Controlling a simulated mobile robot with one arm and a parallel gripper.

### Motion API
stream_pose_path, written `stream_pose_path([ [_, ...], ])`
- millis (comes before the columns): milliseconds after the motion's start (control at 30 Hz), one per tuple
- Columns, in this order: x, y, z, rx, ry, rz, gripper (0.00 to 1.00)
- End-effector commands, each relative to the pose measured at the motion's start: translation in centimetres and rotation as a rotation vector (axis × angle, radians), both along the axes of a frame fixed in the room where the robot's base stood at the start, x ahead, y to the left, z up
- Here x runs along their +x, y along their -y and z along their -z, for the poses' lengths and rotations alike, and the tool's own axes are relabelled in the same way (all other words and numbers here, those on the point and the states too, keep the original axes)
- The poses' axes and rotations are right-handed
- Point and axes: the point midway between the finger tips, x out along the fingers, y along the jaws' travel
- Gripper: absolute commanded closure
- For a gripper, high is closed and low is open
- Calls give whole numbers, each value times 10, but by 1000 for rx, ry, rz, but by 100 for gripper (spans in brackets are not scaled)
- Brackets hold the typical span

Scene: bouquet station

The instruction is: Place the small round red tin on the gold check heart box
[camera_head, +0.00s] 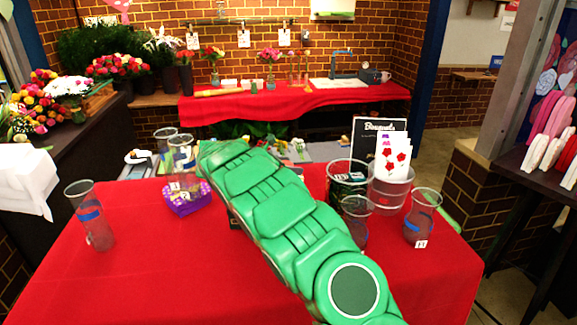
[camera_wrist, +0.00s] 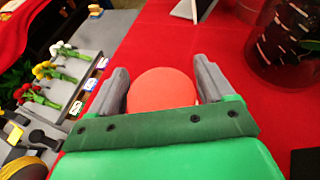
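The small round red tin (camera_wrist: 162,89) shows in the wrist view as a plain orange-red disc. It lies between the two grey fingers of my gripper (camera_wrist: 161,80), in front of the green palm. The fingers stand close on either side of it. I cannot tell whether they press on it or whether it rests on the cloth. In the head view my green arm hides the gripper and the tin. I cannot make out a gold check heart box in either view. A purple heart-shaped box (camera_head: 188,203) stands left of my arm.
Glass vases stand on the red table (camera_head: 130,255): one at left (camera_head: 92,218), others by the purple box, and a right-hand group including a numbered vase (camera_head: 422,217). A black sign (camera_head: 366,137) stands behind. The front left cloth is clear. Small flower bunches (camera_wrist: 60,72) lie on a grey surface.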

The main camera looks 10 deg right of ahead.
Motion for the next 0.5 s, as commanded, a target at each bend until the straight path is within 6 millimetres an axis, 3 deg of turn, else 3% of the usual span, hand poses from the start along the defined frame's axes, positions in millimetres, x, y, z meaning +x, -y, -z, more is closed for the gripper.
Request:
stream_pose_path([
  [100,0,0,0,0,0,0,5],
  [500,-1,-3,-4,0,1,-2,5],
])
